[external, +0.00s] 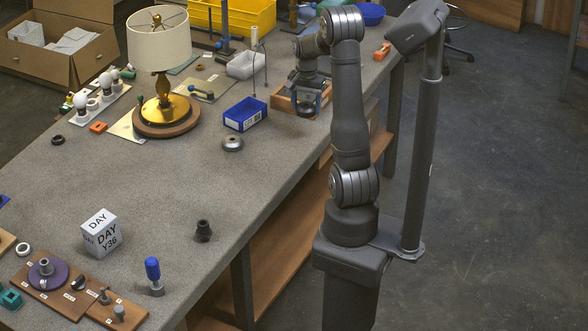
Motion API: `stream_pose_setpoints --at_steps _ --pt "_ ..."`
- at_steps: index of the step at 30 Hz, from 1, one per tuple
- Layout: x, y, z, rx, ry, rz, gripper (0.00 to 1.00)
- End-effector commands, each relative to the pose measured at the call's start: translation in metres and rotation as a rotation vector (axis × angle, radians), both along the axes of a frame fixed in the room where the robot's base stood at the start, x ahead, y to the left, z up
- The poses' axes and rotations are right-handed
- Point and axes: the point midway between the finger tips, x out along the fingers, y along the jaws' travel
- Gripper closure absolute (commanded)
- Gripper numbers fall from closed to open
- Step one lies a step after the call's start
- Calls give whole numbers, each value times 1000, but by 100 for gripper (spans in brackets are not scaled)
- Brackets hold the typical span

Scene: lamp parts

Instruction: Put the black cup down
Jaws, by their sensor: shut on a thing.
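My gripper (309,99) points down over the right edge of the bench, beside a shallow wooden tray (281,105). It is shut on a small dark round piece, the black cup (306,111), at its fingertips. The fingers and wrist hide part of the cup. I cannot tell whether its underside touches the tray or hangs just above it.
A blue bin (245,114) and a round metal piece (233,143) are left of the gripper. A lamp (160,60) stands further left. A black stepped part (203,231) and a white block (100,232) stand nearer. The middle bench is clear.

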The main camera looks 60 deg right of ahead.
Motion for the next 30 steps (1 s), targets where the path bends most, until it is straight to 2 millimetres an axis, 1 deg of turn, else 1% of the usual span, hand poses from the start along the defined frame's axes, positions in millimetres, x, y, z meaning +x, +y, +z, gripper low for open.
stream_pose_setpoints --at_steps 1,3,5,6,11,12,14,15,17,22,25,29,30 --pt "17 14 0 0 0 51 62" --pt "36 33 1 -1 0 114 62" --pt "52 50 1 -1 -1 166 62" --pt "62 61 1 -1 -1 201 62" --pt "98 111 1 0 0 342 62" --pt "106 124 1 0 0 378 62" --pt "117 144 1 0 0 430 62" --pt "125 158 1 0 0 466 62" --pt "134 180 1 -1 -1 519 62" --pt "156 242 1 -1 -1 668 62" --pt "165 281 2 0 -1 756 62" --pt "171 332 2 0 -1 871 62" --pt "172 347 2 0 -1 906 62"
